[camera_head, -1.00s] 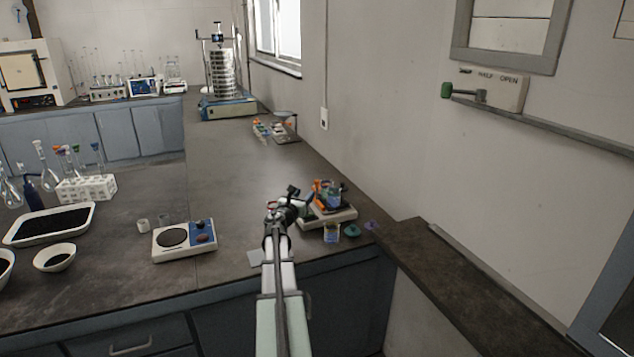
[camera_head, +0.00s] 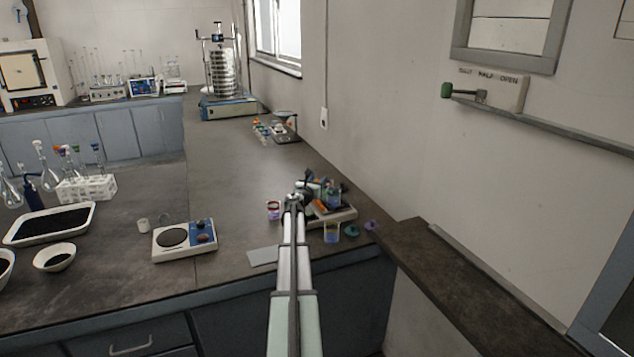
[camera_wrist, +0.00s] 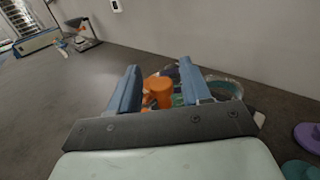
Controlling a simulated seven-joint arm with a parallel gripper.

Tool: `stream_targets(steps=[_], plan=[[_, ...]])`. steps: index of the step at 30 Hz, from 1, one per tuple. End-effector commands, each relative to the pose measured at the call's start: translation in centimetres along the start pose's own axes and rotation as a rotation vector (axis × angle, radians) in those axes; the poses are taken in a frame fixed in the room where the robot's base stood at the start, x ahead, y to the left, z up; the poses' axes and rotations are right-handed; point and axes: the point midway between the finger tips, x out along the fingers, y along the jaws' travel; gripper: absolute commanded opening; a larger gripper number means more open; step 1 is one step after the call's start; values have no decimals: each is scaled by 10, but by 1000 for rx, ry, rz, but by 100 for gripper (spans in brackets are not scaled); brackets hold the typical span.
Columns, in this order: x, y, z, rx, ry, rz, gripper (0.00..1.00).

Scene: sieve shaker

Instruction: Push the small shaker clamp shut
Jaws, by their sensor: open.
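The small shaker (camera_head: 345,215) is a low pale unit near the right end of the bench, with a beaker (camera_head: 334,199) on top. Its clamp has an orange part (camera_wrist: 158,90), which shows between my two fingers in the wrist view. My gripper (camera_head: 312,183) is at the shaker's left side and over its top, and partly covers the clamp in the head view. In the wrist view my gripper (camera_wrist: 160,72) is open, with its blue-grey fingers apart on either side of the orange part. I cannot tell whether they touch it. The beaker's rim (camera_wrist: 225,85) shows behind the right finger.
A small beaker (camera_head: 332,233) and teal (camera_head: 352,230) and purple (camera_head: 371,225) pieces lie in front of the shaker. A hotplate (camera_head: 185,240) stands left. A tall sieve stack (camera_head: 223,75) stands farther back. The bench between them is largely clear.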

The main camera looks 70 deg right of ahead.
Motion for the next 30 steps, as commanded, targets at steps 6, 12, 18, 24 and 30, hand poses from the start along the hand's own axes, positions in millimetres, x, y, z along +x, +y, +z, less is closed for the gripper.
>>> stream_targets(steps=[6,12,18,24,30], plan=[[0,0,0,0,0,0,48],[0,0,0,0,0,0,30],[0,0,0,0,0,0,10],[0,0,0,0,0,0,0],[0,0,0,0,0,0,0]])
